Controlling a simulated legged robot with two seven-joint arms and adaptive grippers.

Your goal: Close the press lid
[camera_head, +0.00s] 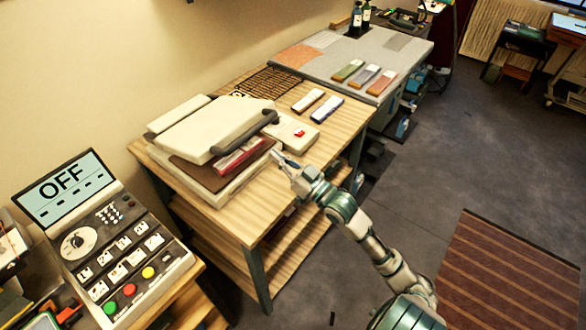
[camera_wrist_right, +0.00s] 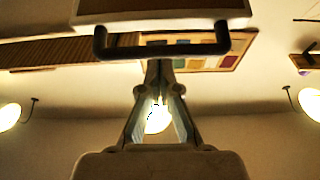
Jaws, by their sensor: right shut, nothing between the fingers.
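The press (camera_head: 226,193) sits on the wooden table, with a cream lid (camera_head: 200,130) and a dark handle (camera_head: 247,132) along the lid's right side. The lid is raised over the brown bed, with a gap between them. A red label-like piece (camera_head: 238,158) shows at the gap. My right gripper (camera_head: 276,155) is shut and empty at the press's right edge, near the handle and lower than it. In the right wrist view the handle (camera_wrist_right: 102,42) spans above the fingers (camera_wrist_right: 158,68), with the cream lid (camera_wrist_right: 160,10) at the top. I cannot tell whether they touch. My left gripper is out of view.
A cream box with a red switch (camera_head: 297,134) stands right of the press. Two small blocks (camera_head: 326,109) and a dark grid (camera_head: 269,82) lie behind it. A control panel reading OFF (camera_head: 66,188) is at the left. The floor at the right is open, with a striped rug (camera_head: 508,275).

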